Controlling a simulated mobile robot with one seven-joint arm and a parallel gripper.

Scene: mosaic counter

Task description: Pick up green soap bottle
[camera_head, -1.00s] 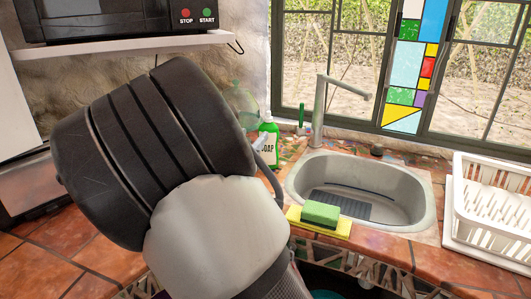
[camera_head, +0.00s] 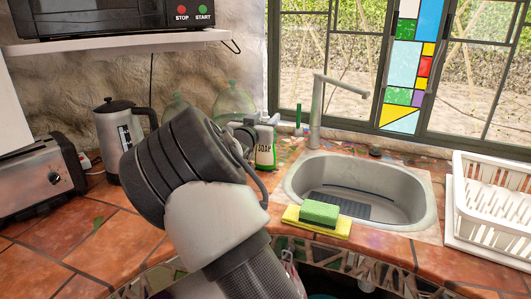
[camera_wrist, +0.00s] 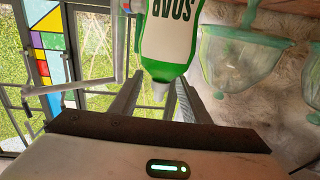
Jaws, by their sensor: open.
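The green soap bottle (camera_head: 266,152), with a white label reading SOAP, stands upright on the tiled counter left of the sink. My gripper (camera_head: 254,122) is beside the upper part of the bottle in the head view, partly hidden by my wrist. In the wrist view, which is upside down, the bottle (camera_wrist: 168,50) is ahead, with its pale cap in the gap between the two fingers of my gripper (camera_wrist: 156,90). The fingers stand apart on either side of the cap, open. I cannot tell whether either finger touches it.
Two clear greenish jugs (camera_head: 233,103) stand behind my wrist near the wall. A kettle (camera_head: 122,135) and a toaster (camera_head: 40,178) are at the left. The sink (camera_head: 365,190), faucet (camera_head: 317,110), and sponge (camera_head: 319,212) on a yellow cloth are to the right, beyond them a white dish rack (camera_head: 495,205).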

